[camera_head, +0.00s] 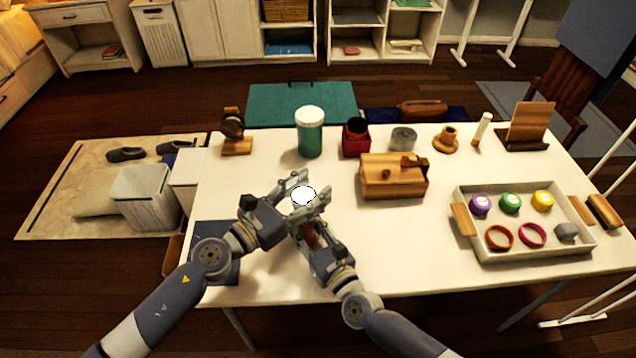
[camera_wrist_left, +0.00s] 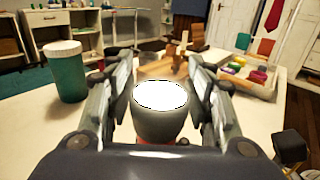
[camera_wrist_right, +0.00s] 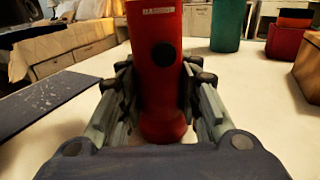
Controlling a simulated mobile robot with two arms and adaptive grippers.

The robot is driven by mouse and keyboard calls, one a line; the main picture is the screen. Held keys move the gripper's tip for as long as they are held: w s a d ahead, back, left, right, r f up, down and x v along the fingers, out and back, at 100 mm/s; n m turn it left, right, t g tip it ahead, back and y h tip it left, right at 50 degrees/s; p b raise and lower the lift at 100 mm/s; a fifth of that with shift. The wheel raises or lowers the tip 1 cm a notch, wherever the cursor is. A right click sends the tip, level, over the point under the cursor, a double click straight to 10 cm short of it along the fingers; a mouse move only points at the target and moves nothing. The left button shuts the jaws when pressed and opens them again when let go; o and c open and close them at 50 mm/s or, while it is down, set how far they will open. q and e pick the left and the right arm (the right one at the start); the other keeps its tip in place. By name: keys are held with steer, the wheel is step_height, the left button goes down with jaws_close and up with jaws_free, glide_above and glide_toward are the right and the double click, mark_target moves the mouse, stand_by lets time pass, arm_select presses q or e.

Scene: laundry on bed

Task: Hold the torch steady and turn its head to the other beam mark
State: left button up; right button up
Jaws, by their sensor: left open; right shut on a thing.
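The torch stands upright on the table near its front left part. Its head (camera_wrist_left: 160,112) is grey with a bright white lens facing up, and the lens also shows in the head view (camera_head: 303,196). Its red body (camera_wrist_right: 158,70) has a dark round button and a small label. My right gripper (camera_wrist_right: 160,108) is shut on the red body low down. My left gripper (camera_head: 298,184) is open, with its fingers on either side of the torch head, apart from it as far as I can see. The beam marks cannot be made out.
Behind the torch stand a green jar with a white lid (camera_head: 310,135), a red box (camera_head: 356,138) and a wooden box (camera_head: 392,180). A tray (camera_head: 470,246) with several small items is at the right. A dark blue mat (camera_head: 222,268) lies at the front left.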

arm_select(q)
steer(key=shift+x, duration=1.35)
steer(key=c, duration=1)
steer(key=shift+c, duration=0.2)
